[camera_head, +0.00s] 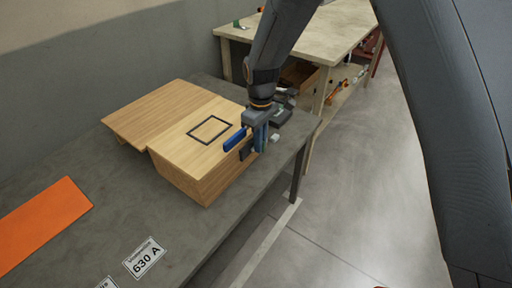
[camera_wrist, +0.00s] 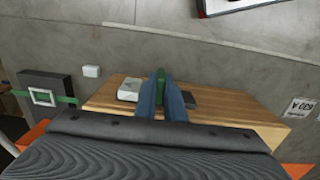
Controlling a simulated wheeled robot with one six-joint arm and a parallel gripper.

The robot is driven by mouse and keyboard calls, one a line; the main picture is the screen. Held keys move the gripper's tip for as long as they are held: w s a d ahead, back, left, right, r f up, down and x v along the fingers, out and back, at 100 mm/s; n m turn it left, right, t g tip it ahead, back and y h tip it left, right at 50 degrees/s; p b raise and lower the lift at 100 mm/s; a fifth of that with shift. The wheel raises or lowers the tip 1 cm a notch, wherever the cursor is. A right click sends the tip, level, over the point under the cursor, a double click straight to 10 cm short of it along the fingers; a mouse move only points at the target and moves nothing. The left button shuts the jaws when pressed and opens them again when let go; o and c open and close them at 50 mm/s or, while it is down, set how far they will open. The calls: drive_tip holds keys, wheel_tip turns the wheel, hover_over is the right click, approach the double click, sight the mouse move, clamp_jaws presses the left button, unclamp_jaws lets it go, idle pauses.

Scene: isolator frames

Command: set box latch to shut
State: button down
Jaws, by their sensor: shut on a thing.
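The wooden box (camera_head: 184,174) stands on the dark grey bench; its top bears a black square outline. My gripper (camera_head: 260,138) is at the box's right end. In the wrist view, the two blue-grey fingers of my gripper (camera_wrist: 162,98) are closed around a narrow green piece (camera_wrist: 161,78), which looks like the latch's handle. A dark plate (camera_wrist: 204,100) shows on one side of the fingers and a white piece (camera_wrist: 129,89) on the other, against the box wood (camera_wrist: 240,108). A bright blue bar (camera_head: 235,139) shows beside my gripper. The fingers hide much of the latch, so its setting cannot be told.
A wooden panel (camera_head: 150,108) adjoins the box on the left. A small white block (camera_head: 275,137) and a dark device (camera_head: 283,116) lie beyond my gripper. An orange sheet (camera_head: 42,218) and a "630 A" label (camera_head: 144,257) are on the bench. Open floor is at right.

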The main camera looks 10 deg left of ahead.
drive_tip(key=shift+w+r, duration=0.1)
drive_tip(key=shift+w, duration=0.15)
drive_tip(key=c, duration=1.8)
unclamp_jaws()
drive_tip(key=shift+w+d, duration=0.1)
drive_tip(key=shift+d, duration=0.1)
drive_tip(key=shift+c, duration=0.2)
drive_tip(key=shift+a, duration=0.1)
drive_tip(key=shift+r, duration=0.2)
wheel_tip(320, 180, up, 7)
drive_tip(key=shift+r+b, duration=0.15)
drive_tip(key=shift+b, duration=0.35)
